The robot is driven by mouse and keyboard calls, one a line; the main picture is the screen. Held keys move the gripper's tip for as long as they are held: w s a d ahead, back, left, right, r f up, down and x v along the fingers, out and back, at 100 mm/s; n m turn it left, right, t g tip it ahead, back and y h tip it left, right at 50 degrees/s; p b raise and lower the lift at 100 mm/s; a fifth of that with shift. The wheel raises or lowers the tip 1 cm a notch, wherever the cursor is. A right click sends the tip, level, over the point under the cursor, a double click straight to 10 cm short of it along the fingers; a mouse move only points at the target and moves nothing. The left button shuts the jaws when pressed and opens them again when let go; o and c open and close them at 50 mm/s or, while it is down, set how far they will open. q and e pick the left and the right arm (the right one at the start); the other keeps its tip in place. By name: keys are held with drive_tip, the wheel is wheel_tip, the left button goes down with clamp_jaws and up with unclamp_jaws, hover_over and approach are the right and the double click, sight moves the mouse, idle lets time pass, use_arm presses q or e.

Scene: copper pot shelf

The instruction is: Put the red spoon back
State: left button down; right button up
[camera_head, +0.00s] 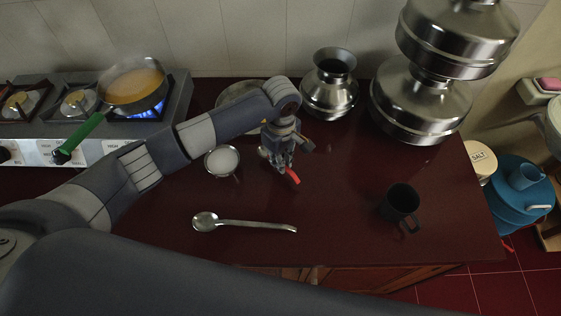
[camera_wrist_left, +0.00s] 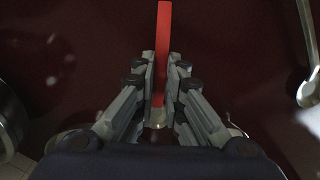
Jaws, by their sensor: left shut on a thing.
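My left gripper (camera_head: 282,163) is shut on the red spoon (camera_head: 292,176) over the dark red counter. In the head view only the spoon's red handle end and perhaps part of its bowl show beside the fingers. In the left wrist view the red handle (camera_wrist_left: 163,40) stands between the two fingers (camera_wrist_left: 163,85) and points away from the wrist. A small pale part shows below it, near the finger bases. I cannot tell whether the spoon touches the counter. My right gripper is not in view.
A metal ladle (camera_head: 245,223) lies on the counter in front. A small bowl of white stuff (camera_head: 222,160) stands left of the gripper. A black mug (camera_head: 401,205) is at right. Metal pots (camera_head: 330,88) stand behind. A pan (camera_head: 134,85) sits over a lit burner at left.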

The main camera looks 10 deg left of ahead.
use_arm(q)
drive_tip(key=shift+s+f+p, duration=0.15)
drive_tip(key=shift+f+p, duration=0.15)
drive_tip(key=shift+f, duration=0.95)
drive_tip(key=shift+f+b, duration=0.2)
drive_tip(key=shift+b, duration=0.1)
drive_tip(key=c, duration=1.8)
unclamp_jaws()
drive_tip(key=shift+o, duration=0.6)
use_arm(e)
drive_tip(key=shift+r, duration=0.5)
use_arm(q)
drive_tip(key=shift+r, duration=0.1)
